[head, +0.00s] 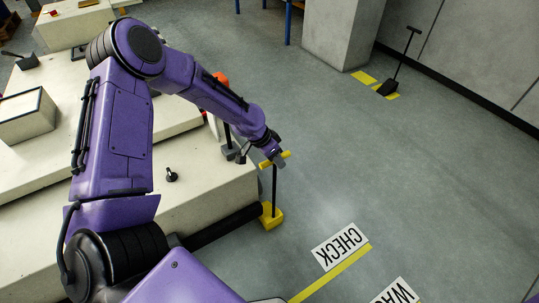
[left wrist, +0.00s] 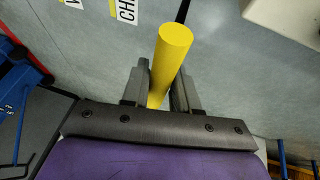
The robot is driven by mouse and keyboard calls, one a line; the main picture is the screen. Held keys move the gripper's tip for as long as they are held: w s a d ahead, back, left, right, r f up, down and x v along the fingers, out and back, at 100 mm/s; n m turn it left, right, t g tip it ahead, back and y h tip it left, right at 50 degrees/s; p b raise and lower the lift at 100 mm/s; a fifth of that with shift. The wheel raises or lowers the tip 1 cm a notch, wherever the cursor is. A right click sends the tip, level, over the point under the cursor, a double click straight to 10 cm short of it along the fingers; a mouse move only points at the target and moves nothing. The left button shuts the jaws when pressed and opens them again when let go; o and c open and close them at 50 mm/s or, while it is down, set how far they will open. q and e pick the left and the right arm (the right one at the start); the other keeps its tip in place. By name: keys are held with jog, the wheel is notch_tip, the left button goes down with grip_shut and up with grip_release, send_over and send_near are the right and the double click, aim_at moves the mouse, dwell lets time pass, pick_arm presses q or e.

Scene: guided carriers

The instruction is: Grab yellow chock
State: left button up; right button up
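The yellow chock (head: 271,216) stands on the floor beside the pale carrier. It has a yellow base, a dark upright rod and a yellow crossbar handle. My left gripper (head: 278,160) is at the handle, above the base. In the left wrist view the yellow handle (left wrist: 172,55) runs between the two fingers of my left gripper (left wrist: 163,85), which lie close against its sides and look shut on it. The base and rod are hidden in the left wrist view. My right gripper is not in view.
The pale carrier (head: 215,185) with a dark bumper (head: 222,226) lies left of the chock. A CHECK sign (head: 340,246) and a yellow stripe (head: 330,275) are on the floor to the right. A black long-handled chock (head: 388,87) stands by the far wall. The middle floor is clear.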

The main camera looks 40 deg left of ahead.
pick_arm(q)
grip_shut()
dwell(1.1)
jog(key=shift+w+r, duration=0.15)
